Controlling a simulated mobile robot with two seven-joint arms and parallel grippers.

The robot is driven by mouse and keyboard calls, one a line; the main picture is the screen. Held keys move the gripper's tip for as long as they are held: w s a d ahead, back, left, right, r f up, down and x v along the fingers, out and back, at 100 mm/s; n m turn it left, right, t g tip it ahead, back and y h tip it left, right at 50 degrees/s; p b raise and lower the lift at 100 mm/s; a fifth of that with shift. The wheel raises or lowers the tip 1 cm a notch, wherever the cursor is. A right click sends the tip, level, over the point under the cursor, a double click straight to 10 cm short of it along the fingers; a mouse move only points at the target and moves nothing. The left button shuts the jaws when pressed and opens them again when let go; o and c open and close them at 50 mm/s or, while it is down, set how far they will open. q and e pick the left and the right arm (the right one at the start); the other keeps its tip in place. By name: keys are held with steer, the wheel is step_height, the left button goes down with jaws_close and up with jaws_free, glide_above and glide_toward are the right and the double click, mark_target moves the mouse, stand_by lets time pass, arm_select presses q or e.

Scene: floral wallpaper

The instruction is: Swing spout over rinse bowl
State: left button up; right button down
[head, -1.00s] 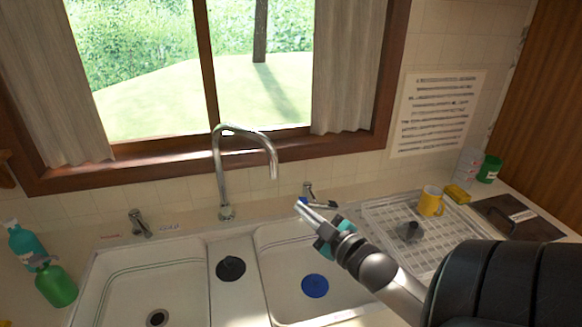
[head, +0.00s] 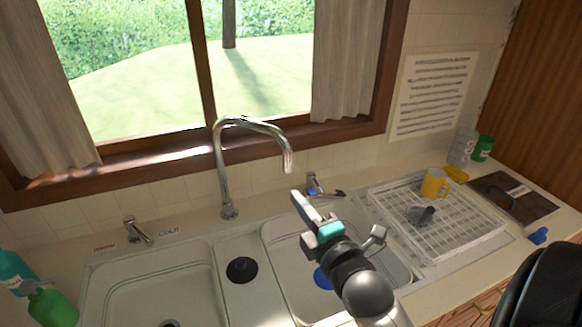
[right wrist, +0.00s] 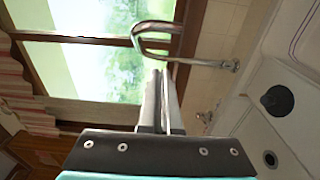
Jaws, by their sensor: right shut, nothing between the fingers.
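The chrome gooseneck spout (head: 222,160) rises behind the sink, and its open end hangs to the right, above the back of the right-hand bowl (head: 284,270). That bowl has a blue disc (head: 322,278) in it, partly hidden by my arm. The left-hand bowl (head: 150,285) is cut off by the bottom edge. My right gripper (head: 303,204) is shut and empty, below and slightly right of the spout's end in the head view. In the right wrist view its fingers (right wrist: 164,84) point toward the spout (right wrist: 155,36); I cannot tell whether they touch. My left gripper is not in view.
Taps stand left (head: 138,232) and right (head: 318,186) of the spout. A black plug (head: 242,270) lies between the bowls. A white rack (head: 462,236) with a yellow mug (head: 435,183) is at the right. Green (head: 50,306) and teal (head: 12,270) bottles are at the left.

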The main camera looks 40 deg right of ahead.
glide_toward(291, 160)
steer(key=w+a, duration=0.4)
steer(key=w, duration=0.1)
steer(key=shift+w+d+r+p, duration=0.1)
steer(key=shift+w+d+p, duration=0.25)
steer(key=shift+w+d, duration=0.35)
steer(key=shift+w+d+r+p, duration=0.1)
steer(key=shift+w+d+p, duration=0.25)
steer(key=shift+d, duration=0.6)
steer(key=shift+d+f, duration=0.1)
steer(key=shift+w+d, duration=0.2)
steer(key=shift+d, duration=0.3)
steer(key=shift+w+d, duration=0.15)
steer(key=shift+d, duration=0.6)
